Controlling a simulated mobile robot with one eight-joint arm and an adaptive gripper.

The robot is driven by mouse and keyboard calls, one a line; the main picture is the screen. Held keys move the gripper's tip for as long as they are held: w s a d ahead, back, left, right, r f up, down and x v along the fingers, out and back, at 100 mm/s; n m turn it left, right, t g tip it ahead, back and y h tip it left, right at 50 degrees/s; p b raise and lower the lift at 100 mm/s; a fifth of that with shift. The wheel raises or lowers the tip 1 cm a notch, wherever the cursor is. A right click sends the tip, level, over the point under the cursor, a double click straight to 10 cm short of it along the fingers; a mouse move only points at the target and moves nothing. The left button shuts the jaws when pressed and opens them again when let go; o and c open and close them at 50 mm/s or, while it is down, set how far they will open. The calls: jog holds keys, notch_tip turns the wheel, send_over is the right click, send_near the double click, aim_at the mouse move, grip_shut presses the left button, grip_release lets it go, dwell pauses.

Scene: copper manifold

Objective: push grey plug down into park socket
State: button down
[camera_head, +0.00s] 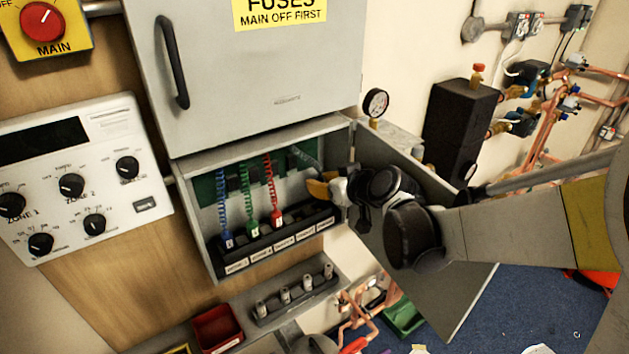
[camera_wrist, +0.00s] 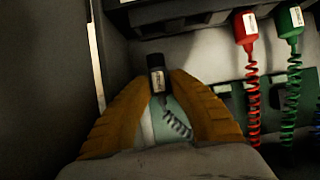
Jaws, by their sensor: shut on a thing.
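The grey plug (camera_wrist: 156,72) shows dark with a small pale label in the wrist view, and a grey coiled cord (camera_wrist: 176,124) runs from it. My gripper (camera_wrist: 157,88) is shut on it, with one orange-brown finger on each side. In the head view my gripper (camera_head: 322,188) is inside the open cabinet, near the right end of the black socket strip (camera_head: 263,241). The plug is hidden there by the gripper. Which socket is the park socket I cannot read, and I cannot tell whether the plug touches one.
Blue (camera_head: 226,240), green (camera_head: 252,228) and red (camera_head: 276,217) plugs with coiled cords stand in the strip to the left. The open cabinet door (camera_head: 440,250) is close under my arm. A fuse row (camera_head: 297,294) and a red bin (camera_head: 217,330) lie below.

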jog(key=shift+f+b, duration=0.85)
jog(key=shift+f, duration=0.35)
jog(key=shift+f+b, duration=1.05)
jog(key=shift+f, duration=0.15)
jog(key=c, duration=1.2)
grip_release()
notch_tip(320, 180, up, 10)
jog(key=shift+r, duration=0.1)
